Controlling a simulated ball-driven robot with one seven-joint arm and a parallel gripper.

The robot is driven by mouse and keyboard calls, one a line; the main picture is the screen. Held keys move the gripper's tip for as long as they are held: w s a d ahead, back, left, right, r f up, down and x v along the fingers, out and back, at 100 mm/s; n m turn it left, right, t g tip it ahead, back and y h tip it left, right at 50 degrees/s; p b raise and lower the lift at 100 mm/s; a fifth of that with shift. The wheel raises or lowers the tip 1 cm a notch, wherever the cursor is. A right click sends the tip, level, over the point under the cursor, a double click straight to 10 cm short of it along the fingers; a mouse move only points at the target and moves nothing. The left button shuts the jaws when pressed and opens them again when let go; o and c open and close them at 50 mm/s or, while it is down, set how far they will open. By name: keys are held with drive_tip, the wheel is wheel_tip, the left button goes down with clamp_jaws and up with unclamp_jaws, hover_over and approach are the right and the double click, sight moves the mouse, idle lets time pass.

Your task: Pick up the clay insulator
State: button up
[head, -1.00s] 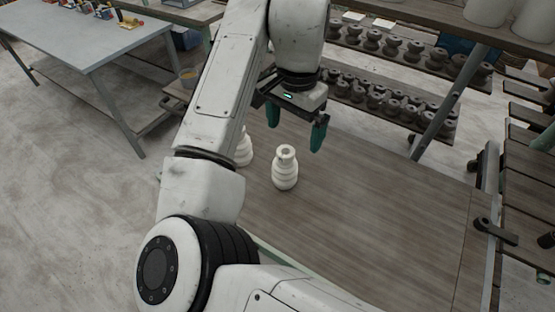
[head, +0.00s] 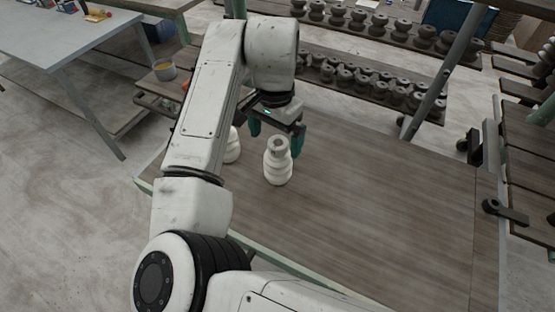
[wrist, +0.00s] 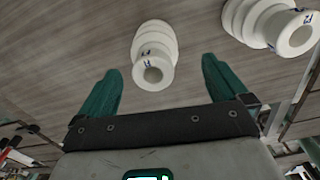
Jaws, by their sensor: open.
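A white clay insulator (head: 278,165), ribbed with a hollow top, stands upright on the wooden table (head: 370,205). A second white insulator (head: 233,150) stands to its left, partly hidden by my arm. My gripper (head: 276,138) has teal fingers, open and empty, just behind and above the first insulator. In the wrist view my gripper (wrist: 160,82) has one insulator (wrist: 153,52) ahead of the gap between its fingers, not between them. The other insulator (wrist: 262,22) is at the upper right, outside the right finger. Both show small dark marks there.
Shelves with several dark clay pieces (head: 360,82) stand behind the table. A dark clamp-like piece (head: 505,211) is at the table's right end. The table's right part is clear.

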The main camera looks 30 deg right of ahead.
sight(278, 154)
drive_tip(key=shift+s+d+f+p, duration=0.1)
drive_tip(key=shift+f+p, duration=0.1)
drive_tip(key=shift+f, duration=0.75)
drive_tip(key=shift+s+f+p, duration=0.15)
drive_tip(key=shift+f+p, duration=0.05)
drive_tip(key=shift+f, duration=0.7)
drive_tip(key=shift+s+d+f+p, duration=0.1)
drive_tip(key=shift+f+p, duration=0.1)
drive_tip(key=shift+f, duration=0.75)
drive_tip(key=c, duration=1.5)
